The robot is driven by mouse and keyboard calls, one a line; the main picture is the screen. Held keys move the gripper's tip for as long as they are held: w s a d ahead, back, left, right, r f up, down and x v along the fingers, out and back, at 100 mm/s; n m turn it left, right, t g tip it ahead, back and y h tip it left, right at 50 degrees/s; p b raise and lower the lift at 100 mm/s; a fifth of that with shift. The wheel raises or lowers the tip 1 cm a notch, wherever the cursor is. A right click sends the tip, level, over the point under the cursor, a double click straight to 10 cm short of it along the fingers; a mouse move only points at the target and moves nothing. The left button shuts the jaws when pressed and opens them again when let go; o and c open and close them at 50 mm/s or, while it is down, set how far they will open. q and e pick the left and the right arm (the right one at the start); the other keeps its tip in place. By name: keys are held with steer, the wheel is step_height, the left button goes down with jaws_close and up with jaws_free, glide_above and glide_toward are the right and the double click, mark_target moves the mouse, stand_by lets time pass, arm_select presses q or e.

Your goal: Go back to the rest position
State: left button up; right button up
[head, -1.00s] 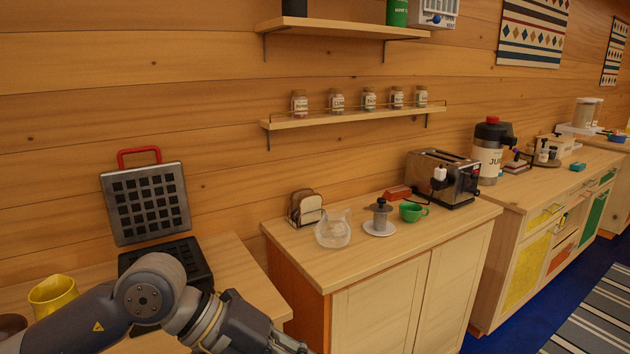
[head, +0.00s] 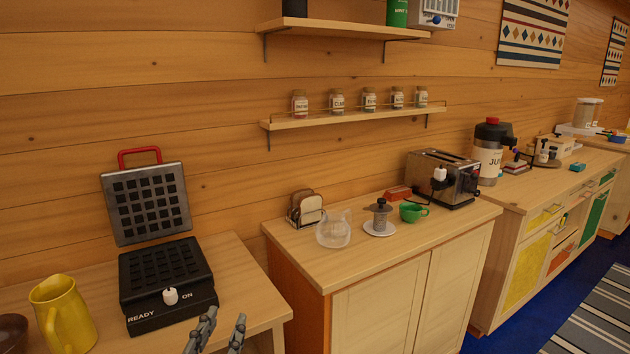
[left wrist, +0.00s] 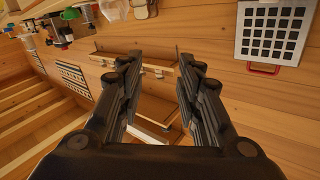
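My left gripper (head: 222,334) shows at the bottom edge of the head view, its two fingers apart with nothing between them. It is in front of the left counter, below and to the right of the waffle iron (head: 168,285). In the left wrist view the same gripper (left wrist: 157,62) is open and empty, with the wall and shelves behind its fingers. The rest of my left arm is out of the head view. My right gripper is in neither view.
The open waffle iron and a yellow pitcher (head: 62,316) stand on the left counter (head: 246,292). The middle cabinet (head: 300,246) bears a glass jug (head: 333,230), a green cup (head: 412,212) and a toaster (head: 443,178).

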arm_select(q)
steer(key=s+a+f+n+g+y, duration=0.15)
steer(key=s+f+g, duration=0.3)
steer(key=f, duration=0.45)
steer(key=s+a+f+g+y, duration=0.1)
steer(key=s+a+f+g, duration=0.2)
steer(key=s+f, duration=0.35)
steer(key=s+f+g, duration=0.7)
steer(key=s+f, duration=0.6)
steer(key=s, duration=0.1)
step_height(320, 180, down, 25)
steer(key=s+g, duration=0.1)
steer(key=s, duration=0.1)
steer(key=s+a+f+g, duration=0.1)
steer(key=s+a+f, duration=0.2)
steer(key=s+f, duration=1.2)
steer(key=shift+s+a+f+h, duration=0.25)
steer(key=shift+s+h, duration=0.1)
steer(key=shift+s, duration=0.45)
steer(key=shift+m+g, duration=0.25)
